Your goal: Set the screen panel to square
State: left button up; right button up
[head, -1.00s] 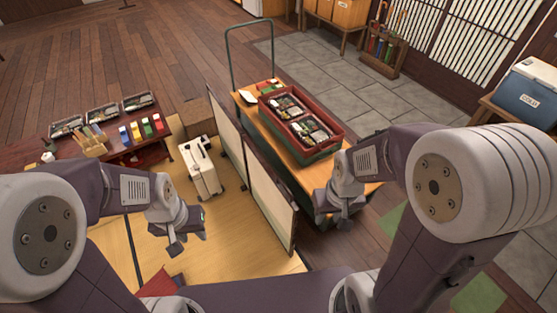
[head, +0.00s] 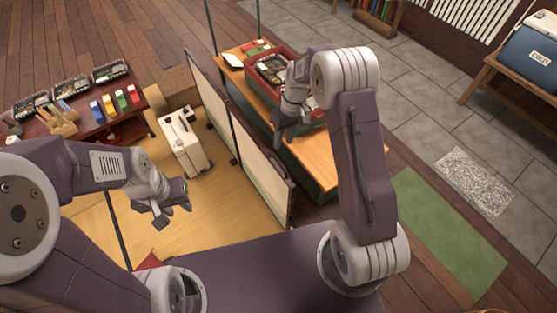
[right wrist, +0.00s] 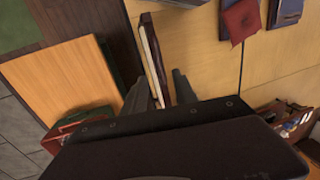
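The folding screen stands upright between the tatami and the cart. Its near panel (head: 262,172) and far panel (head: 208,102) are cream with dark frames, meeting at a slight angle. My right gripper (head: 281,138) is near the top of the near panel. In the right wrist view, the gripper (right wrist: 160,92) has its fingers apart, with the panel's edge (right wrist: 152,50) running between them; I cannot tell whether they touch it. My left gripper (head: 174,214) hangs over the tatami, seemingly open and empty, away from the screen.
The cart (head: 315,160) with a red tray stands just right of the screen. A white suitcase (head: 184,142) stands left of it on the tatami (head: 220,220). A low table (head: 75,125) with boxes is at the left. A green mat (head: 445,230) lies on open floor at right.

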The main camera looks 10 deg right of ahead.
aim_at(278, 160)
jog(key=f, duration=0.3)
jog(key=a+f, duration=0.1)
jog(key=f, duration=0.2)
jog(key=f+b, duration=0.1)
jog(key=f, duration=0.2)
jog(key=shift+s+a, duration=0.3)
jog(key=shift+a, duration=0.05)
grip_shut()
dwell(1.0)
